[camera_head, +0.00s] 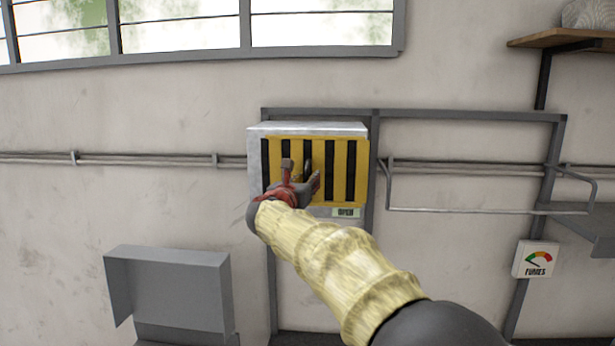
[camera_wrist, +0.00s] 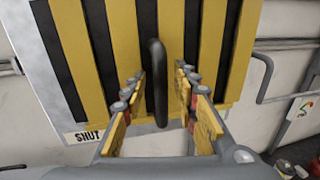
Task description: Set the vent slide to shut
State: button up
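The vent slide (camera_head: 350,170) is a yellow slatted plate on a grey wall box, with dark slots showing between its bars. It also fills the top of the wrist view (camera_wrist: 209,40). Its dark upright handle (camera_wrist: 157,95) stands out near the middle. My gripper (camera_wrist: 160,82) is open, one finger on each side of the handle, with visible gaps to both. In the head view my gripper (camera_head: 301,174) is in front of the slide and partly hides it. A SHUT label (camera_wrist: 87,136) is at the lower left in the wrist view; an apparent OPEN label (camera_head: 346,212) is at the lower right in the head view.
A grey metal frame (camera_head: 460,115) surrounds the box and extends right, with a bent rail (camera_head: 470,210) beside it. A FUMES gauge (camera_head: 536,259) hangs at lower right. A grey box (camera_head: 175,280) stands at lower left. Pipes (camera_head: 150,159) run along the wall.

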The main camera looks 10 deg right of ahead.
jog(key=shift+w+d, duration=0.2)
jog(key=shift+w, duration=0.15)
grip_shut()
dwell(0.8)
